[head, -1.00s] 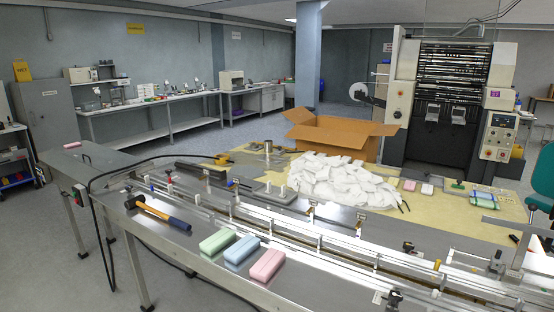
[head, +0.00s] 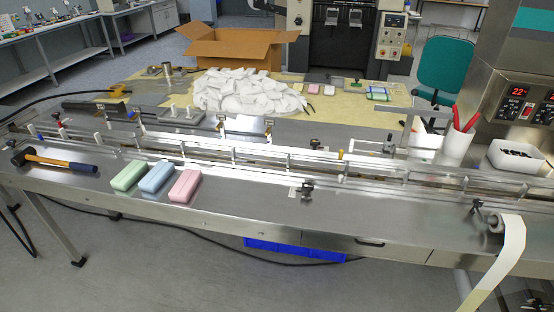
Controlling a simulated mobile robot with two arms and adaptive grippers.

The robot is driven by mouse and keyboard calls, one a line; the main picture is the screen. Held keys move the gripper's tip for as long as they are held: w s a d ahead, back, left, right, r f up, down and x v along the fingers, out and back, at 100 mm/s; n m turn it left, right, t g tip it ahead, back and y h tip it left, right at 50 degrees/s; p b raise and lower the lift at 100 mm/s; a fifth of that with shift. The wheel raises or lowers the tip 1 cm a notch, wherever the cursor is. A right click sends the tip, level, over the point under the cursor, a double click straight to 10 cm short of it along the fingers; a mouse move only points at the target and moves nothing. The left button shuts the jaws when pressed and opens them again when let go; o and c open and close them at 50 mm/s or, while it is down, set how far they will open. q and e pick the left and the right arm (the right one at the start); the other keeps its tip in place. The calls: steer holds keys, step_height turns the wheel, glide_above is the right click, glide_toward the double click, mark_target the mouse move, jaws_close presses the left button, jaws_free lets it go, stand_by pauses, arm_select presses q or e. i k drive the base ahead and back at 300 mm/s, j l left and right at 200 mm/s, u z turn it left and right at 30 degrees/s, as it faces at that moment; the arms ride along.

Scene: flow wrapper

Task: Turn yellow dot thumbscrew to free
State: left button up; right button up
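Neither of my grippers is in the head view. A long steel conveyor table (head: 250,212) with guide rails crosses the picture. Small dark knob-like fittings sit along it: one on the near side of the rails (head: 306,188), one behind the rails (head: 315,143), and one at the right (head: 476,206). A small yellow piece (head: 340,154) stands by the rails right of the middle. I cannot tell which fitting is the yellow dot thumbscrew; any dot is too small to make out.
A hammer (head: 60,163) and green (head: 128,175), blue (head: 156,177) and pink (head: 185,186) blocks lie on the table's left half. A white box (head: 515,160), a white cup (head: 456,146) and a machine with red displays (head: 520,90) stand at the right. White packets (head: 245,95) pile behind.

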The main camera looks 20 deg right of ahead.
mark_target(314, 142)
steer(key=l+u, duration=0.3)
steer(key=l, duration=0.35)
steer(key=l+u, duration=0.3)
steer(key=l, duration=0.35)
